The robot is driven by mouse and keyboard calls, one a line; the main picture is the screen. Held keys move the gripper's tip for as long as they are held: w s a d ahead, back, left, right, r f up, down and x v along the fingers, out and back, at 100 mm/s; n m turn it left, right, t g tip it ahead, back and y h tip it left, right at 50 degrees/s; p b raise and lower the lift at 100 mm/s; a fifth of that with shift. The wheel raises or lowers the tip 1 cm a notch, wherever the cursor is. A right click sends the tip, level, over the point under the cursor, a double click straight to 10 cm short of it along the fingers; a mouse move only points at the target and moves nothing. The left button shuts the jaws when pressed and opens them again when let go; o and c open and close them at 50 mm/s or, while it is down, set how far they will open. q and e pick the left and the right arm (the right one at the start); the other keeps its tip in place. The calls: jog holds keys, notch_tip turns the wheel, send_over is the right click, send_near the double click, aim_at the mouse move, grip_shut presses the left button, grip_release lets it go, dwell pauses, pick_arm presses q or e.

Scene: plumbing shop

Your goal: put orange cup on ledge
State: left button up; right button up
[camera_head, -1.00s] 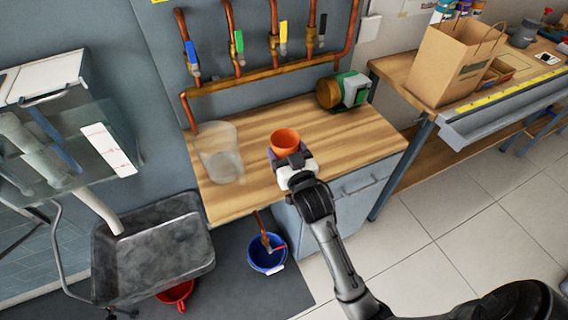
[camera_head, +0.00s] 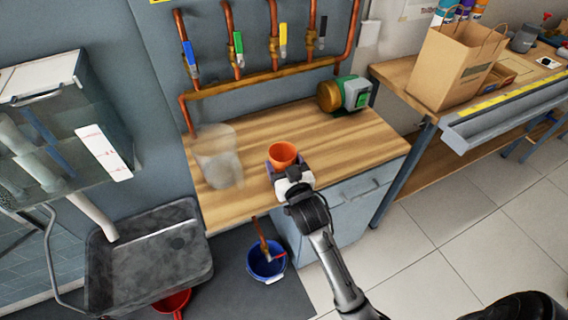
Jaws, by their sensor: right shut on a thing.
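The orange cup (camera_head: 282,153) is upright in my right gripper (camera_head: 284,166), over the front part of the wooden counter (camera_head: 345,135). The gripper is shut on the cup; its fingers partly hide behind the cup and wrist. I cannot tell whether the cup's bottom touches the counter. No surface clearly identifiable as a separate ledge shows, apart from the counter top and the brass pipe (camera_head: 270,76) along the wall behind it. My left gripper is not in view.
A clear container (camera_head: 217,158) stands left of the cup on the counter. A green and brass pump (camera_head: 343,94) is at the back right. A grey sink (camera_head: 150,258) and a blue bucket (camera_head: 266,262) are lower left. A paper bag (camera_head: 455,68) stands on the right bench.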

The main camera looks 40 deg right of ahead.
jog(key=o, duration=0.9)
jog(key=shift+f, duration=0.1)
jog(key=shift+r, duration=0.2)
jog(key=p+v, duration=0.3)
jog(key=v, duration=0.8)
jog(key=s+a+f+n+g+y, duration=0.3)
jog(key=s+a+f+g+y, duration=0.1)
jog(key=s+f+g, duration=0.3)
notch_tip(320, 180, down, 4)
jog(key=s, duration=0.2)
jog(key=shift+s, duration=0.3)
jog(key=shift+o, duration=0.2)
jog(key=s+a+f+n+g+y, duration=0.1)
jog(key=s+f+g, duration=0.1)
jog(key=s, duration=0.3)
jog(key=s+a+f+n+g+y, duration=0.1)
jog(key=s+a+f+g, duration=0.1)
jog(key=s+g, duration=0.2)
jog(key=shift+s+a+f+n, duration=0.15)
jog(key=shift+s+f+n, duration=0.25)
jog(key=shift+s, duration=0.85)
